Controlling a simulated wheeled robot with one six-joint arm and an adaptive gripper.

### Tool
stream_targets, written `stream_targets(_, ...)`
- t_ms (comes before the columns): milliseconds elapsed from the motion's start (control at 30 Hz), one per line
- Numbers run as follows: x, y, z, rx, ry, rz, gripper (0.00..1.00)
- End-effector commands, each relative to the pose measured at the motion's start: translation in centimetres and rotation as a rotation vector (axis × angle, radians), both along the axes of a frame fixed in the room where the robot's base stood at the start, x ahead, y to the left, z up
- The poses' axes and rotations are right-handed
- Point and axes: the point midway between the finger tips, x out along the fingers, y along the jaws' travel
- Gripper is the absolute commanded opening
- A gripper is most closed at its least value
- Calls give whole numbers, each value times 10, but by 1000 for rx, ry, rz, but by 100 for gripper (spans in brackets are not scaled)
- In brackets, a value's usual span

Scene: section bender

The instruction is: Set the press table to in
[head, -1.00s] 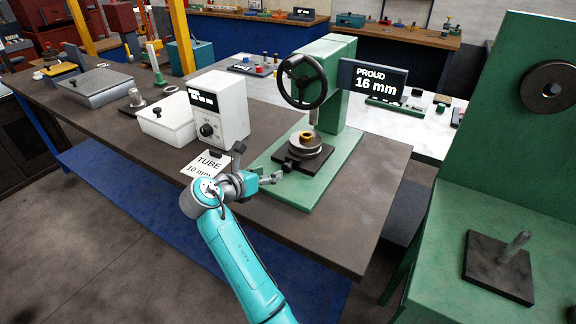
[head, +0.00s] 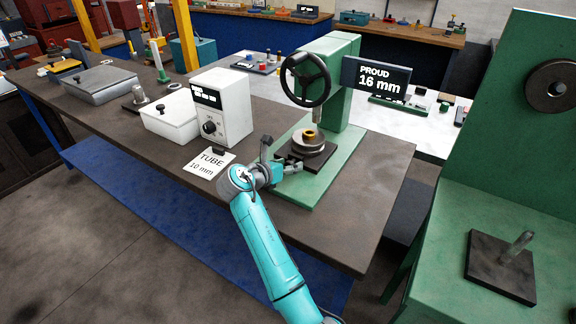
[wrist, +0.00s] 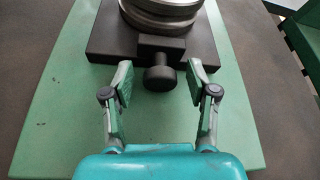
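The press table is a dark square plate (head: 326,164) on the green base of the bench press (head: 345,80). It carries a stack of round metal discs (head: 308,146) with a brass-coloured ring on top. The plate also shows at the top of the wrist view (wrist: 100,48), with a black knob (wrist: 159,78) at its near edge. My gripper (wrist: 159,85) is open, with one finger on each side of the knob and visible gaps between. In the head view my gripper (head: 286,165) is at the plate's near left side. The knob is hidden there.
A black handwheel (head: 306,80) hangs above the discs. A display (head: 382,80) reads "PROUD 16 mm". A white control box (head: 222,110) and a "TUBE 10 mm" card (head: 208,164) stand left. A larger green machine (head: 500,180) stands right. The bench front right is clear.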

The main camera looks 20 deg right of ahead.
Motion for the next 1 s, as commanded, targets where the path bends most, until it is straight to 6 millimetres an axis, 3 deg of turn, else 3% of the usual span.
stream_targets(33, 0, 0, 0, 0, 0, 0, 42)
stream_targets(200, 0, 0, 0, 0, 0, 0, 0)
stream_targets(433, 3, -4, 0, 0, 0, -1, 0)
stream_targets(700, 29, -41, 1, -1, 0, -2, 0)
stream_targets(1000, 33, -45, 1, -1, -3, 2, 0)
